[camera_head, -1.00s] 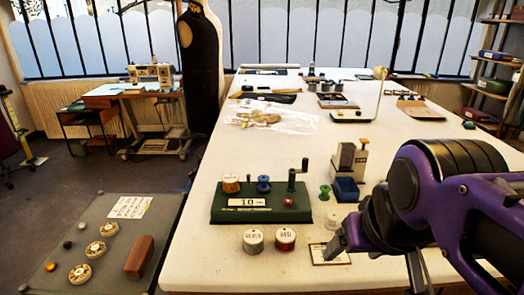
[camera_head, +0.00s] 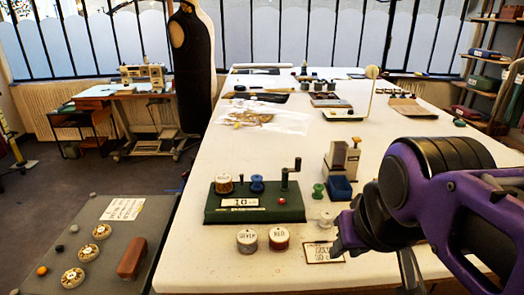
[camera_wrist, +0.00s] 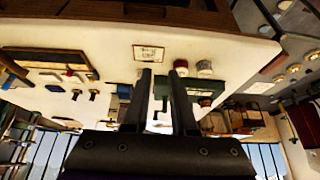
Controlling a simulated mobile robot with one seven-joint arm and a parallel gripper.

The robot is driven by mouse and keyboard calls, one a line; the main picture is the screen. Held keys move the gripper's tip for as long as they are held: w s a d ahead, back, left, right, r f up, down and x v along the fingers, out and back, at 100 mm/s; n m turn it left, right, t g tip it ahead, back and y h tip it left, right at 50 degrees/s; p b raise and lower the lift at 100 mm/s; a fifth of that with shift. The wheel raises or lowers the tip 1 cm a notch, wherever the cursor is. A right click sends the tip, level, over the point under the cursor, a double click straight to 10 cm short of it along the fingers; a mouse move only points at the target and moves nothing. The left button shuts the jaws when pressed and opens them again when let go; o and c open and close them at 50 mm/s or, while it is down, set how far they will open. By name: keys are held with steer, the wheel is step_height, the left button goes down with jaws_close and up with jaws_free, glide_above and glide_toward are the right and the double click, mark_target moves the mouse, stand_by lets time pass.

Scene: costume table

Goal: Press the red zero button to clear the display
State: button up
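The green counting device (camera_head: 225,214) stands on the white table, with a display reading 10 (camera_head: 239,203) and a red button (camera_head: 281,201) at the display's right. A crank (camera_head: 292,172) and thread spools are on its top. My gripper (camera_head: 346,236) is to the right of the device and apart from it, near a small printed card (camera_head: 318,255). In the wrist view my gripper's two dark fingers (camera_wrist: 162,72) stand apart with nothing between them. Part of the green device (camera_wrist: 260,87) shows there beyond the fingers.
Two labelled spools (camera_head: 247,241) (camera_head: 279,238) stand in front of the device. A green spool (camera_head: 318,191) and a blue bin (camera_head: 339,187) stand to its right. A grey side table (camera_head: 65,245) is at the left.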

jaws_close()
stand_by(1.3)
